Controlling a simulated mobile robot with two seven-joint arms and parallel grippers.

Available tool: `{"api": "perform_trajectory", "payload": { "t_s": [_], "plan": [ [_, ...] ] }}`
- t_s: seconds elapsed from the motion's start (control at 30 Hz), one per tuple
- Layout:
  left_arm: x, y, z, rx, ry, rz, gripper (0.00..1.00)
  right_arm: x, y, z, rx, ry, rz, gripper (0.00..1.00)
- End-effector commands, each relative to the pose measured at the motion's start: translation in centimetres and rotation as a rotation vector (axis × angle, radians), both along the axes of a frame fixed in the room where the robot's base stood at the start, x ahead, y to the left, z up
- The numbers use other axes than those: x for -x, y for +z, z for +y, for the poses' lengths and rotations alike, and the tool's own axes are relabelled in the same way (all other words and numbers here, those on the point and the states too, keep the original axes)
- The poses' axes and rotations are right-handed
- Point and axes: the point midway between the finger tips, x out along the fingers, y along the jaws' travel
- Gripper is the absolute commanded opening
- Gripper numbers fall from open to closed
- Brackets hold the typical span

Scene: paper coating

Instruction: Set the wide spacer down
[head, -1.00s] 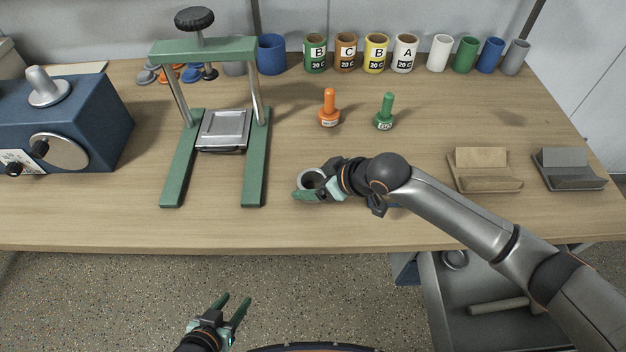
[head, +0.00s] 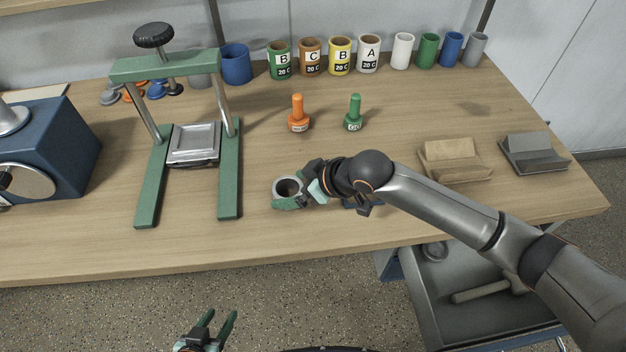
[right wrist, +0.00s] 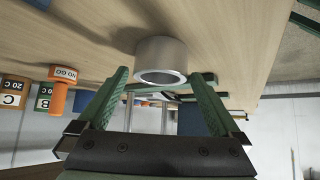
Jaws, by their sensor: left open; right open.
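The wide spacer, a short grey metal ring (head: 288,185), stands upright on the table's front part, right of the green press. My right gripper (right wrist: 160,82) is open, with its green fingers to either side of the spacer's near part. In the right wrist view the spacer (right wrist: 160,58) rests on the wood, with gaps between it and the fingers. In the head view one green finger partly hides the spacer's lower front. My left gripper (head: 219,319) is open and empty, low in front of the table.
The green press (head: 229,190) stands to the left, beside a blue machine (head: 65,140). An orange plug gauge (head: 298,118) and a green one (head: 354,118) stand behind the spacer. Several cups line the back. Two angled blocks (head: 452,160) sit at right. An open drawer (head: 420,310) is below.

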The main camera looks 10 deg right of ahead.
Motion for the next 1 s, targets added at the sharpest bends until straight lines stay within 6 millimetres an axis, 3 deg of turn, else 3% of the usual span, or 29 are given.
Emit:
{"api": "perform_trajectory", "payload": {
  "t_s": [0.43, 1.0],
  "plan": [
    [0.0, 0.6, 0.0, 0.000, 0.000, 0.000, 0.50, 3.8, 6.0, -4.7, 0.001, -0.001, -0.002, 1.00],
    [-0.1, 0.7, 0.0, -0.001, -0.001, -0.001, 0.50, 4.4, 6.9, -5.3, 0.000, 0.001, 0.001, 1.00]
  ]
}}
